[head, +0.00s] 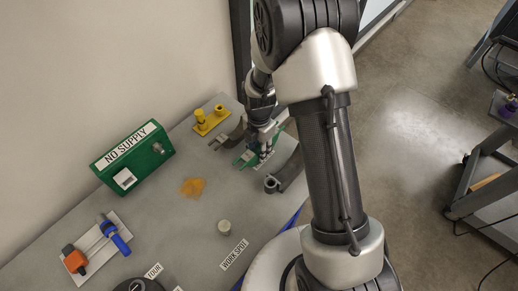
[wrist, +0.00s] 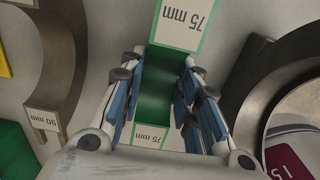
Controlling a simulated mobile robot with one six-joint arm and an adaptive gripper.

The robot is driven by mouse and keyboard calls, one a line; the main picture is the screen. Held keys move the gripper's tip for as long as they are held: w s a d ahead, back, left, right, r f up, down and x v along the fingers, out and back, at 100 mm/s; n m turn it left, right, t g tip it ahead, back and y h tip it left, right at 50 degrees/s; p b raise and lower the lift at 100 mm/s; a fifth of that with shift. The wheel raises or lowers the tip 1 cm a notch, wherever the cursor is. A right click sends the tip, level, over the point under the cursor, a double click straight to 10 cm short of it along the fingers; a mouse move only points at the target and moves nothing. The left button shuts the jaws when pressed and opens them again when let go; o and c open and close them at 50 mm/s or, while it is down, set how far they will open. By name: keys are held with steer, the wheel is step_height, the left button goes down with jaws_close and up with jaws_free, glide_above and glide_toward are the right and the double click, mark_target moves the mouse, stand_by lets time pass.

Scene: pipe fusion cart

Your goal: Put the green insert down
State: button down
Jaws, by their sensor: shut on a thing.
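The green insert (wrist: 154,104) shows between my gripper's fingers in the wrist view, with white "75 mm" labels on it. My gripper (wrist: 164,68) is shut on it, with blue-padded fingers on both sides. In the head view my gripper (head: 262,146) is low over the far part of the grey table, and part of the green insert (head: 246,158) shows beside the fingers. My fingers and arm hide the rest. I cannot tell whether the insert touches the table.
Dark curved pieces lie on both sides, one at left (head: 231,135) labelled 90 mm and one at right (head: 287,175). A yellow stand (head: 211,121) and a green "NO SUPPLY" box (head: 133,158) stand at left.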

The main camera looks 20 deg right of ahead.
steer(key=shift+f, duration=0.15)
steer(key=c, duration=1.2)
jaws_free()
